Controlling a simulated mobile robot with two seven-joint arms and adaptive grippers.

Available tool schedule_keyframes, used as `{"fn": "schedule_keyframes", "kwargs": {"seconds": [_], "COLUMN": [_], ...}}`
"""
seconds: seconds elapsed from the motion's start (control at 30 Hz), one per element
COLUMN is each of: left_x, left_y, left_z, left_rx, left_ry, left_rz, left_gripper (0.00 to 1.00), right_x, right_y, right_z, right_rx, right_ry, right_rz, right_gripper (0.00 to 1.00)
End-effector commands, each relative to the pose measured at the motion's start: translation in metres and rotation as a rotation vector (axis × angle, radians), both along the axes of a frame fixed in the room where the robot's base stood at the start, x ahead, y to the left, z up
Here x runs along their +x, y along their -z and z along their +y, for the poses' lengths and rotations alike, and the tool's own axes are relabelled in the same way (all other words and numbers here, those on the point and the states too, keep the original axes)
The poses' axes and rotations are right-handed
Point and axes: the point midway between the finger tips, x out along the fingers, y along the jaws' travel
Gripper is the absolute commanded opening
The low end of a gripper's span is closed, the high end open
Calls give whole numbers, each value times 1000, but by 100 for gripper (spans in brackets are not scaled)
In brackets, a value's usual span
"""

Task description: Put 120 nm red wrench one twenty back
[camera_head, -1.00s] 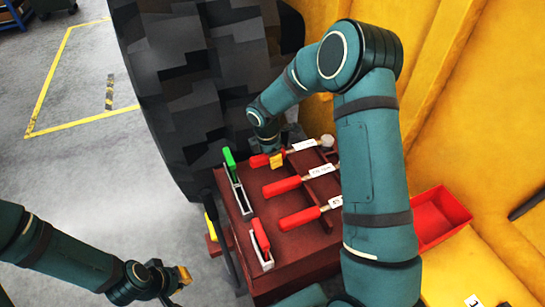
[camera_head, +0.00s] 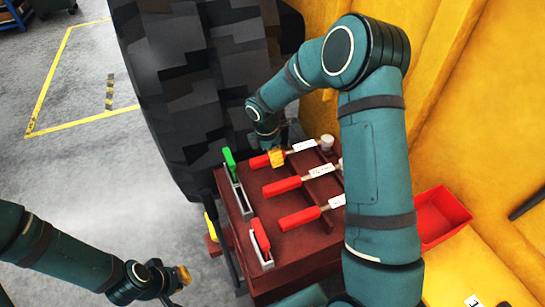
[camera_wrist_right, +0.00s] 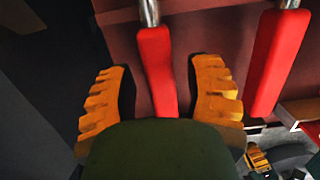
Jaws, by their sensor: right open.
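Three red-handled wrenches with white labels lie across the dark red rack: a far one (camera_head: 260,161), a middle one (camera_head: 282,186) and a near one (camera_head: 298,219). The label text is too small to read, so I cannot tell which is the 120 Nm one. My right gripper (camera_head: 276,157) is at the far wrench's handle. In the right wrist view its yellow fingers (camera_wrist_right: 160,88) are open on either side of a red handle (camera_wrist_right: 156,70), with gaps beside it. My left gripper (camera_head: 182,276) is over the floor at lower left, away from the rack; its opening is unclear.
The rack (camera_head: 245,203) also carries a green-handled tool (camera_head: 229,158) and a red-handled tool (camera_head: 261,234) on its left side. A large black tyre (camera_head: 190,90) stands behind it. An open red bin (camera_head: 443,212) is at right, beside the yellow machine body (camera_head: 475,110).

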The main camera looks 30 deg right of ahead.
Motion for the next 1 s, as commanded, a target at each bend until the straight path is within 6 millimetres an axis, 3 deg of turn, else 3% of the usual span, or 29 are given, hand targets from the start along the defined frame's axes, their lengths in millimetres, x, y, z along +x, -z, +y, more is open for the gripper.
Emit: {"fn": "schedule_keyframes", "kwargs": {"seconds": [0.2,0.4,0.67,1.0], "left_x": [0,0,0,-4], "left_y": [0,0,-1,-22], "left_z": [0,0,0,-1], "left_rx": [0,0,0,-1], "left_ry": [0,0,0,3], "left_rz": [0,0,0,10], "left_gripper": [0,0,0,0], "right_x": [2,1,1,1], "right_y": [-47,-81,-101,-125], "right_z": [7,11,14,14], "right_rx": [1,1,0,0], "right_ry": [-1,-1,-1,-1], "right_rz": [-6,-5,-2,-2], "right_gripper": [51,51,51,51]}}
